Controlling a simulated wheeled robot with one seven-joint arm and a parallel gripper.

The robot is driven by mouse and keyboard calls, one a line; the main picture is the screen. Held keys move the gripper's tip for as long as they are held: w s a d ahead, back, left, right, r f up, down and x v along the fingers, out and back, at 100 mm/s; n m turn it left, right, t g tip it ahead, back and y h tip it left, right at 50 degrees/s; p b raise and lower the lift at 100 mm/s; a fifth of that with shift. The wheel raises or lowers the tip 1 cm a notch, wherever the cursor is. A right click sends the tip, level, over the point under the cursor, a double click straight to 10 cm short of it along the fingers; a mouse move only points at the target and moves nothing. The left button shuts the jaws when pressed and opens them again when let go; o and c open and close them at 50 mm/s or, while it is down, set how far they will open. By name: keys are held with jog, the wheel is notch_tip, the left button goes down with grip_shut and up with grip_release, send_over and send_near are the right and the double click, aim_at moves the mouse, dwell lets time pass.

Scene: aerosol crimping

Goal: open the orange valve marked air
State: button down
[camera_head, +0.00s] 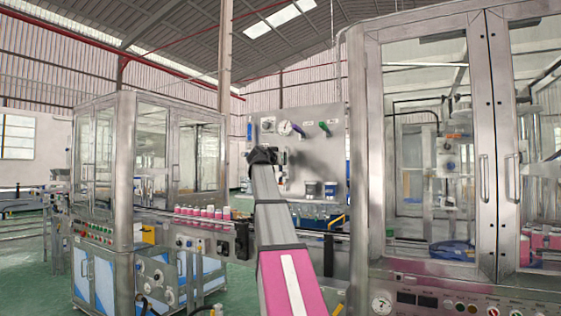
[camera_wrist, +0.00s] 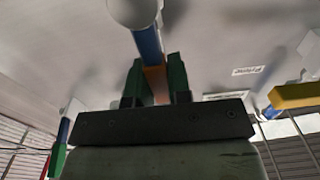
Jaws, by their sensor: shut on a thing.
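In the wrist view, my gripper (camera_wrist: 156,68) has its two green fingers closed on an orange piece (camera_wrist: 155,80), taken as the orange valve's handle. A blue section (camera_wrist: 148,42) runs on from the orange piece toward a round grey body (camera_wrist: 135,10). I cannot tell whether the blue and orange are one part. No marking reading air is legible. In the head view, my gripper (camera_head: 262,156) is a dark shape against the upright grey panel (camera_head: 305,165); the orange handle is hidden there.
The panel carries a white gauge (camera_head: 284,128), a blue-purple lever (camera_head: 298,130) and a green lever (camera_head: 324,128). A glazed steel cabinet (camera_head: 480,150) stands at right.

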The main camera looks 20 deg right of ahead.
jog(key=shift+s, duration=0.1)
jog(key=c, duration=1.1)
grip_release()
jog(key=shift+o, duration=0.2)
jog(key=v, duration=1)
jog(key=shift+s+a, duration=0.25)
jog(key=shift+a, duration=0.05)
jog(key=shift+f, duration=0.1)
